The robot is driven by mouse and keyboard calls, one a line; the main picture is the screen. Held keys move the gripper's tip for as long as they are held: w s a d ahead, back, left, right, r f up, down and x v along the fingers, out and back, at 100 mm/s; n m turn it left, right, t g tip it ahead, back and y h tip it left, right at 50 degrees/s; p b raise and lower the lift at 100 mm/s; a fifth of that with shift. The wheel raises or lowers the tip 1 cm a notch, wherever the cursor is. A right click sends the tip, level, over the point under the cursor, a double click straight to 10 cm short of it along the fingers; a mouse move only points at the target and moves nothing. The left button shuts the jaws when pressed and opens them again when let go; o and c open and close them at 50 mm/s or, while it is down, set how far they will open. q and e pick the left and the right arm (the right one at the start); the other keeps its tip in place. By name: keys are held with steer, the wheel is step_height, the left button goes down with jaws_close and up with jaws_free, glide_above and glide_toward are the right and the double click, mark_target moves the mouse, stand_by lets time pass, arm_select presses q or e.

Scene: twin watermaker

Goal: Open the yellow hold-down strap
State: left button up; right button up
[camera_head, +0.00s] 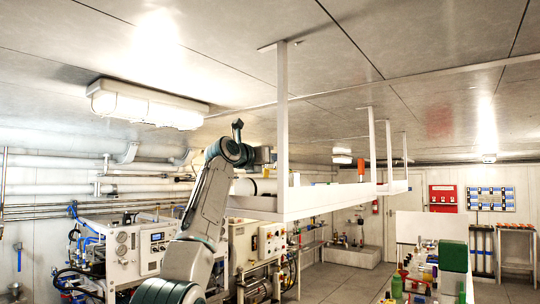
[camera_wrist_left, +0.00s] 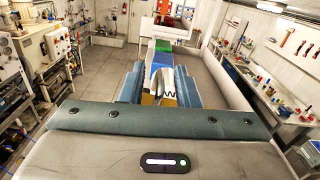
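In the head view my left arm rises from the bottom to the white overhead shelf (camera_head: 300,203), and its wrist is at the shelf's left end. In the left wrist view my left gripper (camera_wrist_left: 160,88) has its two blue-grey fingers apart. Small yellow patches (camera_wrist_left: 168,101) show in the gap between them, with white and dark marks. I cannot tell whether they are the yellow strap, or whether the fingers touch them. Blue and green blocks (camera_wrist_left: 162,46) lie beyond in line with the fingers. My right gripper is not in view.
An orange object (camera_head: 361,168) stands on the shelf farther along. White posts (camera_head: 283,120) carry the shelf from the ceiling. Machinery (camera_head: 130,250) stands below at left, and a cluttered bench (camera_head: 425,285) at right.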

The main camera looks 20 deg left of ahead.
arm_select(q)
steer(key=shift+w, duration=0.1)
jaws_close()
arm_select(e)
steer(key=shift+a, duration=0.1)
arm_select(q)
steer(key=shift+r, duration=0.15)
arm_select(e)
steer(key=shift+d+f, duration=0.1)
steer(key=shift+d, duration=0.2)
